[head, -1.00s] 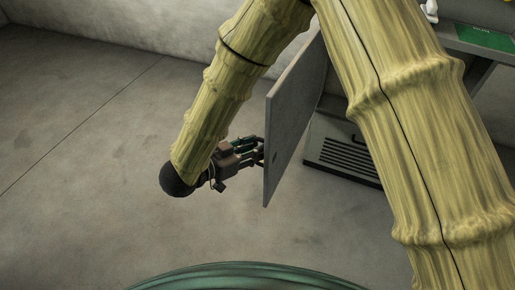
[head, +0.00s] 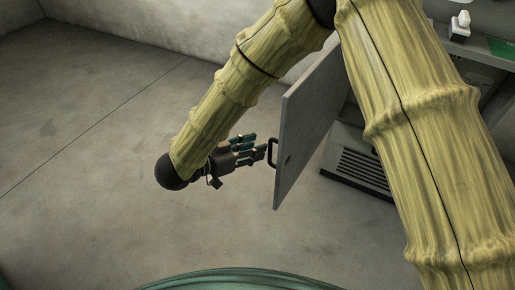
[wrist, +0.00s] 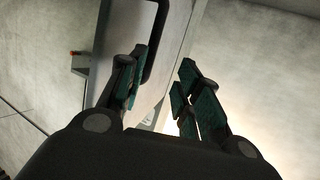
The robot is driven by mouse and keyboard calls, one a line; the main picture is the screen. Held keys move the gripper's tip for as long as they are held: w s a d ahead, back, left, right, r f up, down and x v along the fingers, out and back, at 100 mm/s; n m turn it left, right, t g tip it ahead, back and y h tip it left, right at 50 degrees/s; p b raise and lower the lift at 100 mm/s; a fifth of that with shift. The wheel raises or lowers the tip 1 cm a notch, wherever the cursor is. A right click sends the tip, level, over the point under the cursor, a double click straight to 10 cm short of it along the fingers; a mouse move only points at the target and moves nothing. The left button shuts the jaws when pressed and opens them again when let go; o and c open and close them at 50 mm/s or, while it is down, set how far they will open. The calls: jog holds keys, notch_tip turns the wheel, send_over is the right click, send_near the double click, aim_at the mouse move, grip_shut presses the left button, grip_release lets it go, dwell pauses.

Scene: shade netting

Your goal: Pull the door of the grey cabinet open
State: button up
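The grey cabinet door (head: 312,120) stands swung wide open, seen at a steep angle in the head view. Its black bar handle (head: 272,152) is on the face toward my gripper and also shows at the top of the wrist view (wrist: 163,14). My gripper (head: 262,149) is just left of the handle, with a small gap between them. In the wrist view, its dark green finger pads (wrist: 163,62) are apart with nothing between them. The cabinet body (head: 345,145) is behind the door, largely hidden by the door and my arm.
A vented lower panel (head: 358,168) is at the cabinet's base. At the upper right, a white object (head: 460,25) and a green sign (head: 503,48) are on a grey surface. The concrete floor (head: 95,130) left of my gripper is clear, with a wall behind.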

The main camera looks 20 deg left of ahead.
jog(key=a+b, duration=0.1)
jog(key=a, duration=0.2)
dwell(0.4)
dwell(0.5)
